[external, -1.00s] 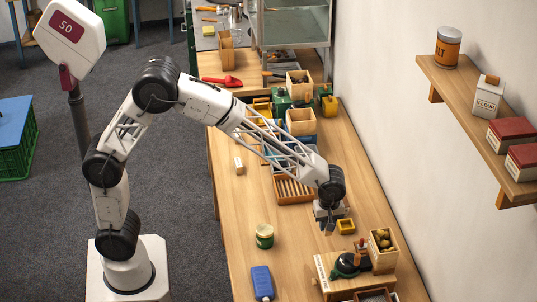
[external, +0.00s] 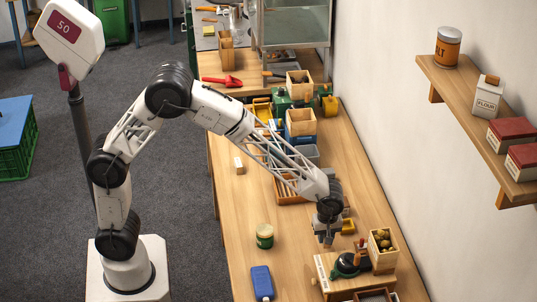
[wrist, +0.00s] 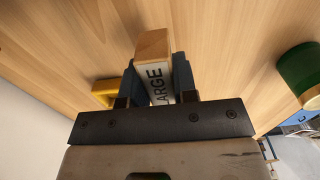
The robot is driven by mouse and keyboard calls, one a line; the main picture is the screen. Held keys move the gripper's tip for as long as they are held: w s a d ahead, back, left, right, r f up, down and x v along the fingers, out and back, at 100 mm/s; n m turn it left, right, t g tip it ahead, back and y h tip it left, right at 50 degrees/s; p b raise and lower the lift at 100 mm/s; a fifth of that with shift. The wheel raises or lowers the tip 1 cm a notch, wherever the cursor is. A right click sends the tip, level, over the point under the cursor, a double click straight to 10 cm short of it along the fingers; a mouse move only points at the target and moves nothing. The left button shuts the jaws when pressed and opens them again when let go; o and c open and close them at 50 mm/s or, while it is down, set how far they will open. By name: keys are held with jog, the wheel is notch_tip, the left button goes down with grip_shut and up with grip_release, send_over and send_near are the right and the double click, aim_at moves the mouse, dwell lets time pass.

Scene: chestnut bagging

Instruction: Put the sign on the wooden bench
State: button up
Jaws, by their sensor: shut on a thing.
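The sign (wrist: 153,47), a small wooden block with a white face reading "LARGE", is between the fingers of my gripper (wrist: 157,72) in the wrist view. The gripper is shut on it. In the external view my gripper (external: 327,239) is over the right half of the wooden bench (external: 222,235), and the sign cannot be made out clearly there. The bench top (wrist: 235,40) fills much of the wrist view beyond the sign. I cannot tell whether the sign touches it.
A chestnut box (external: 383,250) and a wooden stand (external: 325,283) are nearer the camera. Bare bench lies around the jar.

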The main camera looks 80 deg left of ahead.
jog(key=shift+f, duration=1.85)
jog(key=shift+f, duration=0.15)
jog(key=o, duration=0.9)
notch_tip(320, 180, up, 12)
jog(key=shift+r, duration=0.15)
